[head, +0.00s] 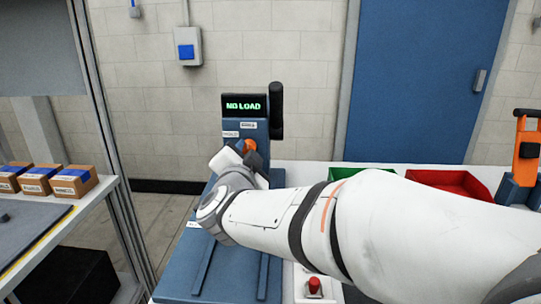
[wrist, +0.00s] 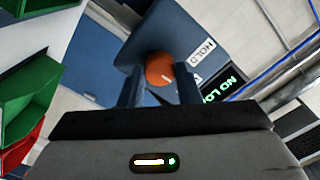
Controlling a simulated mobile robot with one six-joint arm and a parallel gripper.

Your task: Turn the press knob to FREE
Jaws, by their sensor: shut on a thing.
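The blue press (head: 232,150) stands beyond my arm in the head view, with a display (head: 244,106) reading NO LOAD in green. Its orange knob (head: 250,146) is on the front face, partly covered by my wrist. In the wrist view the round orange knob (wrist: 158,68) sits between the two fingers of my gripper (wrist: 160,80), which is shut on it. A small pale mark shows on the knob's lower right. A label (wrist: 202,50) reading HOLD is beside it; another label is mostly hidden by a finger. I cannot read FREE anywhere.
A green bin (head: 362,176) and a red bin (head: 450,184) stand right of the press, behind my arm. A red button (head: 314,285) is below my arm. Small boxes (head: 72,181) sit on a shelf at left. An orange-handled fixture (head: 525,148) stands at far right.

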